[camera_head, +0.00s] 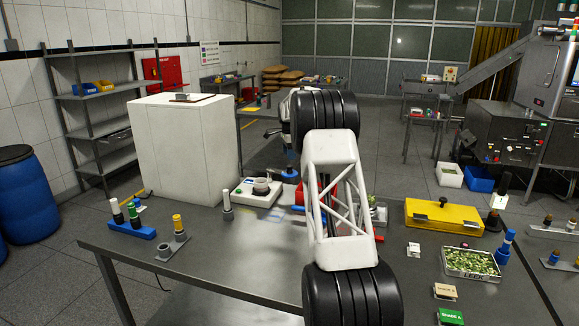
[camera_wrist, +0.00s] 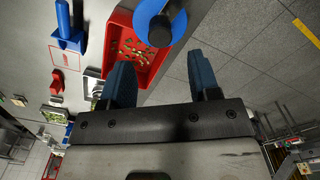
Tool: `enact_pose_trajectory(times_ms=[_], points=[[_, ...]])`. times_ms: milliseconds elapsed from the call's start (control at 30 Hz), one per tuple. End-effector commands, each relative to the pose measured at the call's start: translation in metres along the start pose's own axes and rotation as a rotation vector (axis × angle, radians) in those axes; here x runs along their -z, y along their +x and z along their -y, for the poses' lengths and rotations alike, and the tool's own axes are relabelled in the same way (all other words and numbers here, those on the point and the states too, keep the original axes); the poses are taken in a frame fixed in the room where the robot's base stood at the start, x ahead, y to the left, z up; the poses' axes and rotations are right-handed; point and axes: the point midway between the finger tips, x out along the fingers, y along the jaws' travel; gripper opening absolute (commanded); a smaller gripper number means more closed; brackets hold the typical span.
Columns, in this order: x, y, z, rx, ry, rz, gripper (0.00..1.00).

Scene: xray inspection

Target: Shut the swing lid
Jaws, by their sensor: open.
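My gripper (camera_wrist: 163,80) shows in the wrist view with its two blue fingers wide apart and nothing between them. Just beyond the fingertips is a blue disc (camera_wrist: 144,12) with a dark round knob or post (camera_wrist: 160,28). In the head view my arm covers most of the red tray (camera_head: 306,189), and my fingers are hidden.
On the grey table (camera_head: 240,262) stand a yellow plate (camera_head: 425,212) with dark knobs, a metal tray of green pieces (camera_head: 470,262) and a white scale-like device (camera_head: 249,197). A white cabinet (camera_head: 180,150) stands behind.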

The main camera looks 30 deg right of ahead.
Motion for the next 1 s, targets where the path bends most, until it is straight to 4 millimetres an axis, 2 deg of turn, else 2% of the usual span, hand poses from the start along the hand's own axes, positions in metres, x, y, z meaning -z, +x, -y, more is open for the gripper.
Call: enact_pose_trajectory(times_ms=[400,600,900,1000], points=[[0.000,0.048,0.000,-0.001,0.000,0.000,0.56],[0.000,0.059,0.000,0.000,0.000,0.000,0.56],[0.000,0.060,0.000,0.000,0.000,0.000,0.56],[0.000,0.060,0.000,0.000,0.000,0.000,0.42]])
